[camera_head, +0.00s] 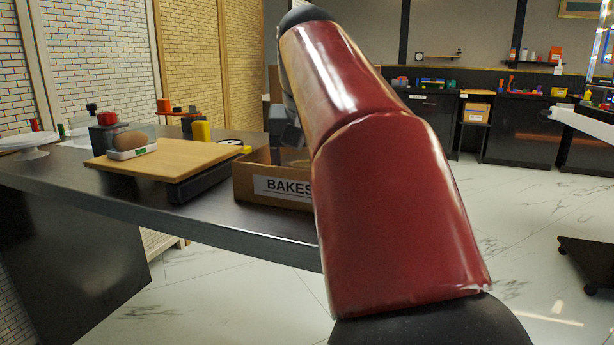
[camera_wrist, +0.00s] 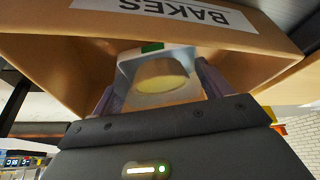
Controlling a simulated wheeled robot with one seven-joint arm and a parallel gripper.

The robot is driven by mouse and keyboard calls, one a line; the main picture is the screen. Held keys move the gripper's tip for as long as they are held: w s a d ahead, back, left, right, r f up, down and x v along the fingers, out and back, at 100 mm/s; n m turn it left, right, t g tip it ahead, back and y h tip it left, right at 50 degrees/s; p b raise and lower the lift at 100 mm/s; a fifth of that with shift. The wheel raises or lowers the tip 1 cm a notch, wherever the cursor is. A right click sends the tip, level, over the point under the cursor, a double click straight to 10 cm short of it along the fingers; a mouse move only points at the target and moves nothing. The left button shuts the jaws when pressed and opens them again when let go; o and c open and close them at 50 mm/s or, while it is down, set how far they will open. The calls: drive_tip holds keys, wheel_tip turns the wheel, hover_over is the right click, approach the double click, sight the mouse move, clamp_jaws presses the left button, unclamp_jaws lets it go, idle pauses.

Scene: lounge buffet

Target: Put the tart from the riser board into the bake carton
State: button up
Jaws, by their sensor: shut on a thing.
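The bake carton (camera_head: 242,187), an open brown box labelled BAKES, stands on the dark counter, partly hidden by my arm in the head view. Its labelled wall also shows upside down in the wrist view (camera_wrist: 272,42). My gripper (camera_wrist: 160,88) is shut on the tart (camera_wrist: 162,75), a pale yellow round in a white holder with a green mark. The tart is at the carton's opening, between its walls; whether it touches the bottom cannot be told. In the head view the gripper (camera_head: 284,130) is over the carton, and the tart is hidden. The riser board (camera_head: 195,158) is left of the carton.
A brown rounded item in a white holder (camera_head: 132,147) sits on the board's left end. Behind are a yellow block (camera_head: 201,131), a red-topped container (camera_head: 107,120) and a white cake stand (camera_head: 28,142). The counter's front edge runs below the carton.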

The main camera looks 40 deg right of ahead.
drive_tip(key=shift+f, duration=0.2)
drive_tip(key=o, duration=1)
drive_tip(key=shift+r, duration=0.25)
drive_tip(key=p+v, duration=0.4)
drive_tip(key=v, duration=0.7)
drive_tip(key=shift+s+a+r+p, duration=0.2)
drive_tip(key=shift+r+p, duration=0.1)
drive_tip(key=shift+p, duration=0.1)
